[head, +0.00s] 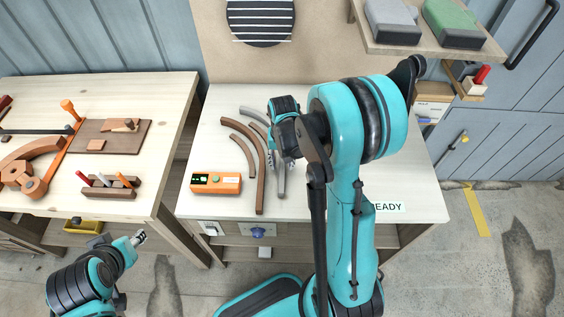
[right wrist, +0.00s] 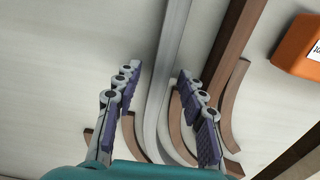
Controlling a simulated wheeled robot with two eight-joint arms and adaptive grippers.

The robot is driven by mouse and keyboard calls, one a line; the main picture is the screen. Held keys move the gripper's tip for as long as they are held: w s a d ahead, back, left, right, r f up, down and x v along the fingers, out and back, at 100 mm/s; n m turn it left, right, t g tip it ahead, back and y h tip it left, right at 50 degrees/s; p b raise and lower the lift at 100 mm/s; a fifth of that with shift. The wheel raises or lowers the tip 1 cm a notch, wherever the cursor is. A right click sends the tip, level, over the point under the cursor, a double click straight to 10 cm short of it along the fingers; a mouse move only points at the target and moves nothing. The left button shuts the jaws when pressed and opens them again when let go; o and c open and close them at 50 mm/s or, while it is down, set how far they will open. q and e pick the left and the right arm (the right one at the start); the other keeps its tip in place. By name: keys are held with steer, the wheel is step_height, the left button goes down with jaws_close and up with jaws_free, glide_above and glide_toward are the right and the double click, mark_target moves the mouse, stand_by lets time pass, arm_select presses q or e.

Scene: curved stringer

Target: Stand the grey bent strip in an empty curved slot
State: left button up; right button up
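The grey bent strip (head: 281,183) lies on the pale worktop. Its bent far end (head: 251,112) curves to the left beyond my right gripper (head: 276,160). In the right wrist view the grey strip (right wrist: 168,75) runs between the two fingers of my right gripper (right wrist: 158,85), with gaps on both sides. That gripper is open and low over the strip. My left gripper (head: 138,238) is empty, off the front of the left table; its opening is unclear. I cannot make out a curved slot; my right arm covers part of the worktop.
Brown bent strips (head: 260,185) lie close left of the grey one. An orange box (head: 216,183) sits near the front left edge. A left table (head: 150,130) holds wooden parts. A shelf (head: 430,45) overhangs at the back right. A READY label (head: 388,206) marks the front right.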

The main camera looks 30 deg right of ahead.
steer(key=shift+r, duration=0.1)
step_height(320, 180, up, 12)
stand_by(0.5)
steer(key=s+a+r+n+t, duration=0.4)
steer(key=s+a+n+t, duration=0.2)
steer(key=s+a, duration=0.4)
steer(key=shift+s+a+t, duration=0.3)
steer(key=shift+s+t, duration=0.25)
steer(key=shift+t, duration=0.05)
